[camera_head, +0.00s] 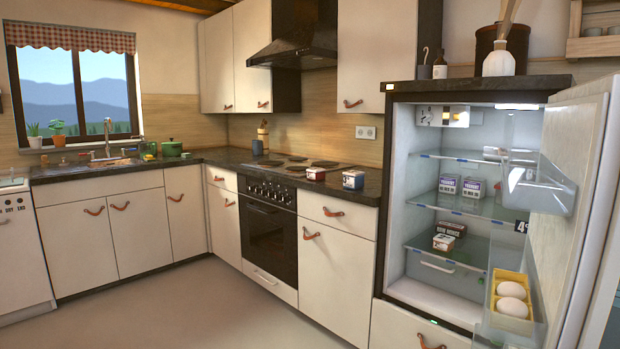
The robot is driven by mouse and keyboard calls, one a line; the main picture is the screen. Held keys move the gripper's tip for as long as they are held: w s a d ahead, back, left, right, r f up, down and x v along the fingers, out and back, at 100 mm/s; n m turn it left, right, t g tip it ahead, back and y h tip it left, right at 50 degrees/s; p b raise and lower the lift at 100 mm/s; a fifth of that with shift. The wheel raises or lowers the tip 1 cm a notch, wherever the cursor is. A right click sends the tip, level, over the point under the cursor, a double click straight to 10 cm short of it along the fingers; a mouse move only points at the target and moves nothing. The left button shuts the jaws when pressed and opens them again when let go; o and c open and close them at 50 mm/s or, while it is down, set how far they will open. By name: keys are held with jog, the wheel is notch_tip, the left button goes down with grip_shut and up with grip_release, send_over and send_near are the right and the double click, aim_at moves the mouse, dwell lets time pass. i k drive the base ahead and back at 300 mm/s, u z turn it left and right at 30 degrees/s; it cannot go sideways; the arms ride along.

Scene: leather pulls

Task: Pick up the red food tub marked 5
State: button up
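Several small tubs with coloured lids are in view, and their numbers are too small to read. Another red and white tub (316,174) sits on the dark counter beside the hob. I cannot tell which of these is marked 5. My gripper is not in view.
Two purple and white tubs (473,187) are on the upper fridge shelf. The fridge door (582,170) stands open to the right, with eggs (512,290) in its rack. The floor (190,310) is clear.

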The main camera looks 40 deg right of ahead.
aim_at(315, 173)
jog(key=z, duration=0.5)
jog(key=i, duration=2.45)
jog(key=u, duration=0.45)
